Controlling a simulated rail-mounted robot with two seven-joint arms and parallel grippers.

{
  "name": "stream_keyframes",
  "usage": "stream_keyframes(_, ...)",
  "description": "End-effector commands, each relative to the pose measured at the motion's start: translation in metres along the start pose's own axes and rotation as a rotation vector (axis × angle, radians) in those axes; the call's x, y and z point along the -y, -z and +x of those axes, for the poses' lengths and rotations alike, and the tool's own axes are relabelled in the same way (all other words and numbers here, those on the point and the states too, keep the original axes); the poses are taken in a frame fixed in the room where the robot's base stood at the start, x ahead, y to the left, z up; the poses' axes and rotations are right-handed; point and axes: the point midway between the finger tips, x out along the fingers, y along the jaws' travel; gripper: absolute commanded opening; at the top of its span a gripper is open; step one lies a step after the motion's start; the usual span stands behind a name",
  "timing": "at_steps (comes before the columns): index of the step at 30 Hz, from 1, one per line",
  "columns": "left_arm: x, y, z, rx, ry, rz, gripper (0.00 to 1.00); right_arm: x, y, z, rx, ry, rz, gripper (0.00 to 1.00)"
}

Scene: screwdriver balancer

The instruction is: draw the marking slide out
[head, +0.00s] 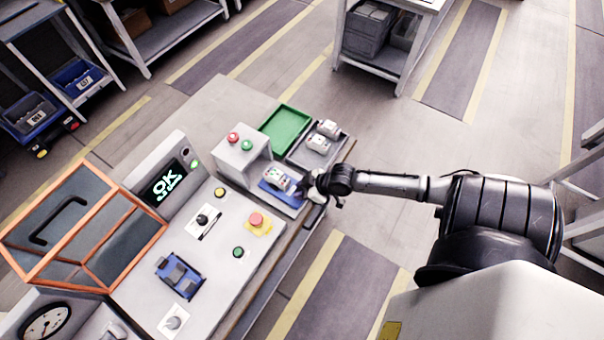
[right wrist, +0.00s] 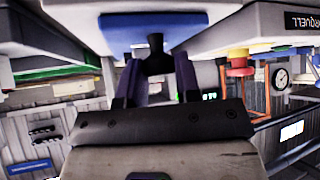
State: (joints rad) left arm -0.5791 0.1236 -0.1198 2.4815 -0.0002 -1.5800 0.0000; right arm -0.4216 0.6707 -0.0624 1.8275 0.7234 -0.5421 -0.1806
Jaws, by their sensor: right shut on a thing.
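The marking slide (head: 269,187) is a blue plate beside the grey-white box with red and green buttons (head: 240,155), and a small light-coloured part (head: 277,176) sits on it. In the right wrist view the slide's blue face (right wrist: 145,30) shows at the top, with a black knob (right wrist: 156,60) below it. My right gripper (head: 314,188) is at the slide's outer end; in the right wrist view its two dark fingers (right wrist: 156,82) are shut on the knob. The gripper partly hides the knob in the head view. My left gripper is in neither view.
A green tray (head: 285,129) and a grey tray with white parts (head: 318,142) lie behind the slide. The console has an OK screen (head: 168,184), a red mushroom button (head: 257,221) and an orange-framed cover (head: 75,230). Open floor lies right of the bench edge.

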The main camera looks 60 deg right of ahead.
Motion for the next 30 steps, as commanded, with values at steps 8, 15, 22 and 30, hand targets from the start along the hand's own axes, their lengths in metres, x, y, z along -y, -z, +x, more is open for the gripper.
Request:
stream_keyframes(8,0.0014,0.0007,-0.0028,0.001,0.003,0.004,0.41,0.0073,-0.0008,-0.001,-0.002,0.011,-0.011,0.0)
stream_keyframes(15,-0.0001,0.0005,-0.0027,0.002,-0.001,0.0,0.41,0.0074,-0.0006,-0.0012,-0.001,0.011,-0.011,0.41)
stream_keyframes(22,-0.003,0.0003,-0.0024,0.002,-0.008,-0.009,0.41,0.0068,-0.0008,-0.0009,-0.001,0.01,-0.01,0.54)
stream_keyframes(30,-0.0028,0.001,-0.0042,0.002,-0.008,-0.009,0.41,0.0062,-0.0006,-0.0097,-0.001,0.009,-0.012,0.54)
